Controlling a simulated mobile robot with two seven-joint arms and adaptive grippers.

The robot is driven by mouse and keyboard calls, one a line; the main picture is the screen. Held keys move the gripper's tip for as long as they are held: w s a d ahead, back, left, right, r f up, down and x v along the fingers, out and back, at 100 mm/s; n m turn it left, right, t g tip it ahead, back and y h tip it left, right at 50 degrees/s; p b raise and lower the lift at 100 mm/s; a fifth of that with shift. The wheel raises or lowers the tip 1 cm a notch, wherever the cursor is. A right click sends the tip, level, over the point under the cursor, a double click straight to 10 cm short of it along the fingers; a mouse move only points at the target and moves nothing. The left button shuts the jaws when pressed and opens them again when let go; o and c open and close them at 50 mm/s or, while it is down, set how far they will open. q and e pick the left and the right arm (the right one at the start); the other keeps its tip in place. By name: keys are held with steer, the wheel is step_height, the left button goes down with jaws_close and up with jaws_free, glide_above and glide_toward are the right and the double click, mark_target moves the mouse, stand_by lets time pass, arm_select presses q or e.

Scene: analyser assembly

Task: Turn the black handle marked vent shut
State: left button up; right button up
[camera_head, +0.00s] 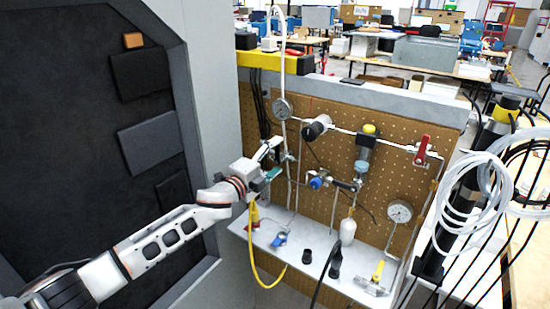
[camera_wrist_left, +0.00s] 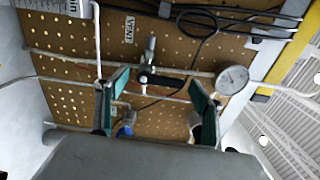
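The black vent handle (camera_wrist_left: 168,82) shows in the left wrist view on a thin pipe across the brown pegboard, beside a grey valve fitting (camera_wrist_left: 150,50). A VENT label (camera_wrist_left: 129,28) is on the board near it. My left gripper (camera_head: 278,160) is in front of the left part of the board in the head view, where it hides the handle. In the left wrist view its two green-padded fingers (camera_wrist_left: 158,97) are spread, with the handle in the gap between them. Contact cannot be told. My right gripper is out of view.
A gauge (camera_head: 282,109) is above my left gripper. A red-handled valve (camera_head: 422,150), blue knob (camera_head: 317,183) and lower gauge (camera_head: 400,211) are to its right. A yellow hose (camera_head: 258,262) hangs below. White coiled tubing (camera_head: 470,190) crowds the right side.

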arm_select(q)
steer(key=shift+s+a, duration=0.1)
steer(key=v, duration=1.1)
steer(key=shift+s+a, duration=0.2)
steer(key=shift+s, duration=0.15)
steer(key=s+a+f+n+g+y, duration=0.1)
steer(key=s+a+f+n+y, duration=0.1)
steer(key=s+f+n, duration=0.7)
steer(key=s+a+f+n+y, duration=0.25)
steer(key=s+f+n, duration=0.2)
steer(key=f, duration=0.75)
steer(key=s+a+f+n+g+y, duration=0.1)
steer(key=s+a+f+n, duration=0.1)
steer(key=s+a+f, duration=0.2)
steer(key=s+a+f+n+g+y, duration=0.1)
steer(key=s+a+f+n, duration=0.2)
steer(key=s+f, duration=0.4)
steer(key=s+a+f+n+g+y, duration=0.1)
steer(key=s+a+f, duration=0.4)
steer(key=s, duration=0.5)
steer(key=shift+s+a+f+n+y, duration=0.25)
steer(key=shift+a+n+y, duration=0.25)
steer(key=shift+n, duration=0.45)
